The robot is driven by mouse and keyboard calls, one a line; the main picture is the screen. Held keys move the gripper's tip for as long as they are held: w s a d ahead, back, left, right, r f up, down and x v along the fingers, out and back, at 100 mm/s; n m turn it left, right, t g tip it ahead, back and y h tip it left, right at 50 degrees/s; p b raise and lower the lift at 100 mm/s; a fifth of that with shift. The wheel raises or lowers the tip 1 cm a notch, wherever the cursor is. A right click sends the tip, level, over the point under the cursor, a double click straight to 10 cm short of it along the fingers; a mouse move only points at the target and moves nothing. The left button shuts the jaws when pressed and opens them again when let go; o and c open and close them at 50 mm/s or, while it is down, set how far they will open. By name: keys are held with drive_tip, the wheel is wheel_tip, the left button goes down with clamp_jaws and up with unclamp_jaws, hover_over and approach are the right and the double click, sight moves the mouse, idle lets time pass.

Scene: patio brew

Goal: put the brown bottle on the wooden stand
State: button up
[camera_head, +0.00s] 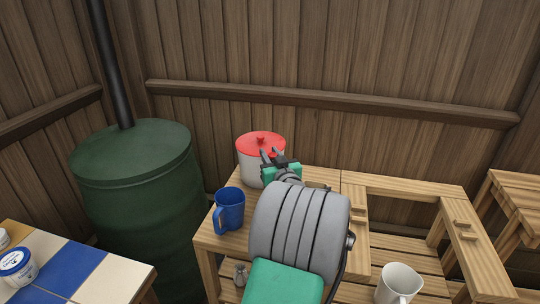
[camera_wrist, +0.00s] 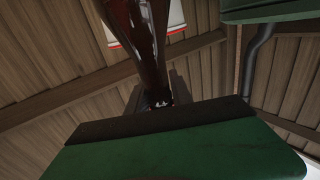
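My gripper (camera_head: 272,156) is at the upper left of the wooden table, in front of the white pot. Its two dark fingers look apart, with part of the pot's red lid showing between them. In the wrist view, a glossy dark brown shape (camera_wrist: 146,45), which looks like the brown bottle, stretches from the top edge down to the finger area. I cannot tell whether it touches the fingers. In the head view I cannot make out the bottle; my arm covers part of the table. A wooden stand-like piece (camera_head: 508,190) is at the far right; I cannot tell if it is the task's stand.
The white pot (camera_head: 248,168) with its red lid and a blue mug (camera_head: 230,208) are on the wooden table (camera_head: 208,240). A white mug (camera_head: 398,283) is lower right. A green barrel (camera_head: 135,190) stands left. A tiled table (camera_head: 110,276) with tubs is at front left.

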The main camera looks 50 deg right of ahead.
drive_tip(key=o, duration=0.4)
drive_tip(key=shift+r, duration=0.1)
drive_tip(key=shift+s+r, duration=0.1)
drive_tip(key=shift+s, duration=0.05)
drive_tip(key=b+v, duration=0.1)
drive_tip(key=v, duration=1.1)
